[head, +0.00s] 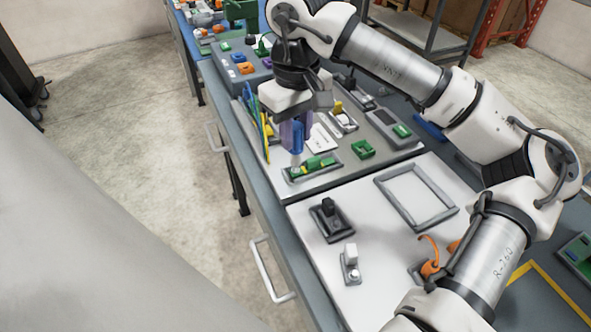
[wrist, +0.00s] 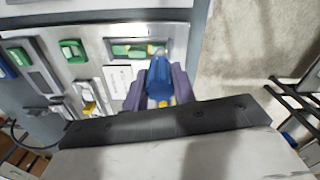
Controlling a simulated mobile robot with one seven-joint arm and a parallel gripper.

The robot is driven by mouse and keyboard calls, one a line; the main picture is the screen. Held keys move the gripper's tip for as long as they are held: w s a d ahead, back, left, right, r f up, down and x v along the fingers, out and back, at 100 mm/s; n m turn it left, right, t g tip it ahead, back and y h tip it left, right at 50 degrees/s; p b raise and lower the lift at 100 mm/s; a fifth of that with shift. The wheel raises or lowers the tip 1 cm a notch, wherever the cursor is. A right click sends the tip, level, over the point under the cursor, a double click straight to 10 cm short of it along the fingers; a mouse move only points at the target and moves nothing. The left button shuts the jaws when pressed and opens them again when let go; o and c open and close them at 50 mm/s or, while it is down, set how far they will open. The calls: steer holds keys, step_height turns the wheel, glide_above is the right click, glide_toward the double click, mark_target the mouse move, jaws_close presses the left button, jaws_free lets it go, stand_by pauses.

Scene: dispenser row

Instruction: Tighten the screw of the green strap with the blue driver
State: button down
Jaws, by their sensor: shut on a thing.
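My gripper (head: 291,132), with purple fingers, is shut on the blue driver (head: 298,138) and holds it upright, tip down. In the wrist view the blue driver (wrist: 158,82) sits between the two fingers. The green strap (head: 318,163) lies in a grey frame on the near part of the grey board. It also shows in the wrist view (wrist: 130,50). The driver's lower end is over the left end of the strap in the head view. The screw is hidden by the driver, and I cannot tell whether the tip touches it.
A white card (head: 322,138) lies beside the strap's frame. A green block (head: 363,149) sits to its right. Yellow and blue upright pieces (head: 266,130) stand at the board's left edge. A white panel (head: 320,270) with an empty frame (head: 447,216) and black part (head: 328,207) is nearer.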

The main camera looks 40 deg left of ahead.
steer(key=shift+f, duration=0.1)
stand_by(0.3)
steer(key=shift+f+b, duration=0.25)
steer(key=shift+b, duration=0.15)
steer(key=shift+f+b, duration=0.55)
stand_by(0.3)
